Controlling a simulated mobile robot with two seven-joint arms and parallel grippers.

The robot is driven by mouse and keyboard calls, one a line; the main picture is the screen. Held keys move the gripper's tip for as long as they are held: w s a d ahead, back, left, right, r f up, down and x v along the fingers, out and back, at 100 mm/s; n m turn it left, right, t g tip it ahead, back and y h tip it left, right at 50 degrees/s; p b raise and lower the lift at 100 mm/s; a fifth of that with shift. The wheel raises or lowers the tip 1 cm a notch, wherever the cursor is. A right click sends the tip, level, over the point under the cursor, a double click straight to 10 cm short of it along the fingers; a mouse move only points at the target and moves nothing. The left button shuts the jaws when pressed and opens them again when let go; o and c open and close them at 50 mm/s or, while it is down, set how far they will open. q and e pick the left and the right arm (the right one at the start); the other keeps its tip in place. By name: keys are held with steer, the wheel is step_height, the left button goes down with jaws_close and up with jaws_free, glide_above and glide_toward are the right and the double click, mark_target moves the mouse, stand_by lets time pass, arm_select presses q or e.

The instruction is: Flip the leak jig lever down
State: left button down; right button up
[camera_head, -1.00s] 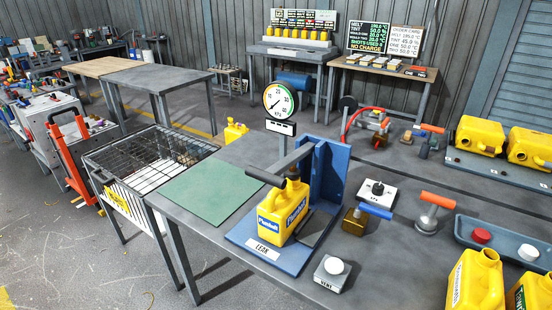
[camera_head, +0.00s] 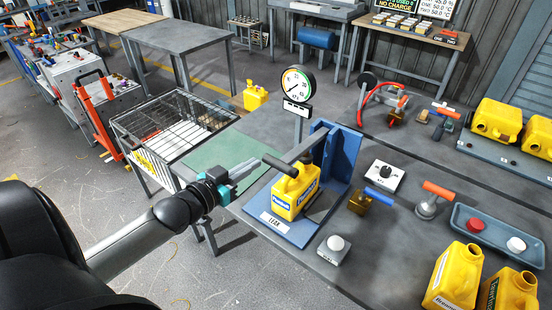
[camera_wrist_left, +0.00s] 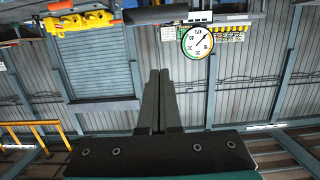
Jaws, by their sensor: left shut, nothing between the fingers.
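The leak jig (camera_head: 262,222) is a blue plate and upright bracket labelled LEAK at the table's near edge. A yellow jerry can (camera_head: 293,196) stands upright on it. The jig lever is a grey bar (camera_head: 306,148) with a black grip (camera_head: 280,166), reaching out over the can's top. My left gripper (camera_head: 257,168) is just left of the grip, apparently apart from it, fingers shut and empty. In the left wrist view the shut fingertips (camera_wrist_left: 160,73) point toward a black bar, likely the grip (camera_wrist_left: 155,15). My right gripper is not in view.
A pressure gauge (camera_head: 298,82) stands behind the jig and also shows in the wrist view (camera_wrist_left: 197,41). A vent button box (camera_head: 334,250) and a brass valve with a blue handle (camera_head: 362,201) are to its right. A green mat (camera_head: 218,150) and wire basket (camera_head: 172,125) lie left.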

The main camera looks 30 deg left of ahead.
arm_select(q)
glide_above(277, 167)
steer(key=s, duration=0.2)
steer(key=f, duration=0.1)
steer(key=shift+w+f+b, duration=0.2)
steer(key=shift+f, duration=0.95)
steer(key=shift+w+f+b, duration=0.2)
steer(key=shift+f, duration=0.95)
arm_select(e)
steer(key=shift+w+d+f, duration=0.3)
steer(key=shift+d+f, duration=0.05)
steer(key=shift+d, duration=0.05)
arm_select(q)
steer(key=f+b, duration=0.2)
steer(key=b, duration=0.1)
steer(key=shift+s+a+f+t, duration=0.1)
steer(key=shift+s+f+t, duration=0.1)
steer(key=shift+t, duration=0.2)
steer(key=shift+s+f+b, duration=0.25)
steer(key=shift+f+b, duration=0.3)
steer(key=shift+f, duration=0.45)
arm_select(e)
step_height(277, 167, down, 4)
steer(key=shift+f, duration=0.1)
